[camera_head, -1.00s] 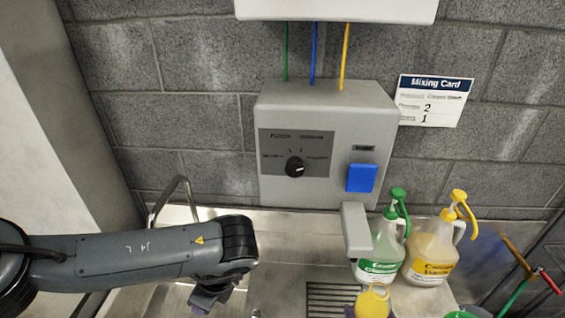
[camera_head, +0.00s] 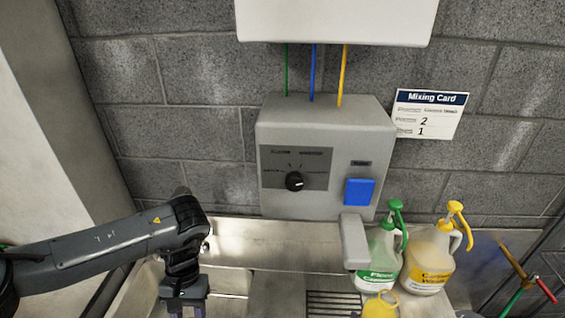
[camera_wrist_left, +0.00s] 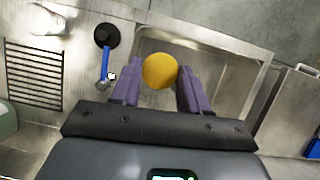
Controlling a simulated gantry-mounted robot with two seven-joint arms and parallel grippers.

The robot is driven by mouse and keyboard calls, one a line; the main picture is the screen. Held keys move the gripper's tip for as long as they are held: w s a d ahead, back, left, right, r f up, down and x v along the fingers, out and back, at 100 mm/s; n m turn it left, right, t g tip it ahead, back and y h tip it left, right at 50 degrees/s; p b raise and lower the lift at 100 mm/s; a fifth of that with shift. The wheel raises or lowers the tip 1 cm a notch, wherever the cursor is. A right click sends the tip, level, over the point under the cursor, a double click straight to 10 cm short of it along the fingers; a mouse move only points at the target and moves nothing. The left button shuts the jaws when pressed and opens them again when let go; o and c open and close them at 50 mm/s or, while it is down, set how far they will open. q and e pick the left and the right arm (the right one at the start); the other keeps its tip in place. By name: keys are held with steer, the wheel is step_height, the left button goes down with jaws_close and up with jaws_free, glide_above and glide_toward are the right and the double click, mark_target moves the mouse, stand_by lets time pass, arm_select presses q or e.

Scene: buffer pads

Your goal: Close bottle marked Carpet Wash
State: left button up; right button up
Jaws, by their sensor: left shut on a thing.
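The jug with a yellow label (camera_head: 430,274), which reads like Carpet Wash, stands upright at the right in the head view. A yellow pump top (camera_head: 457,210) with a bent spout rises above its neck; I cannot tell how it is seated. My left gripper (camera_head: 184,309) points down over the sink area, well left of the jug. In the left wrist view its purple fingers (camera_wrist_left: 159,88) are shut on a round yellow thing (camera_wrist_left: 159,70), perhaps a cap.
A green-labelled jug (camera_head: 382,258) stands left of the yellow-labelled one. A yellow round item (camera_head: 379,305) is in front of them. A grey dispenser (camera_head: 325,155) with a blue button (camera_head: 359,191) hangs behind. The sink basin (camera_wrist_left: 245,60) is open beside the gripper.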

mark_target(389, 313)
steer(key=r+p, duration=0.2)
steer(key=p, duration=0.2)
steer(key=s+r+p, duration=0.1)
steer(key=r+p, duration=0.2)
steer(key=p, duration=0.1)
steer(key=r+p, duration=0.3)
steer(key=p, duration=0.2)
steer(key=shift+s+r, duration=0.1)
steer(key=shift+s, duration=0.1)
steer(key=shift+s+r+p, duration=0.25)
steer(key=shift+r+p, duration=0.25)
steer(key=shift+p, duration=0.7)
steer(key=a+r+n+g+y, duration=0.1)
steer(key=a+r+n+y, duration=0.3)
steer(key=a, duration=0.3)
steer(key=w+a+r+n+g+y, duration=0.1)
steer(key=a+r+n+g+y, duration=0.1)
steer(key=a+r+n+y, duration=0.2)
steer(key=a+r, duration=0.2)
steer(key=a, duration=0.2)
steer(key=shift+a+r+y, duration=0.15)
steer(key=shift+r+y, duration=0.05)
steer(key=shift+y, duration=0.2)
steer(key=shift+f, duration=0.1)
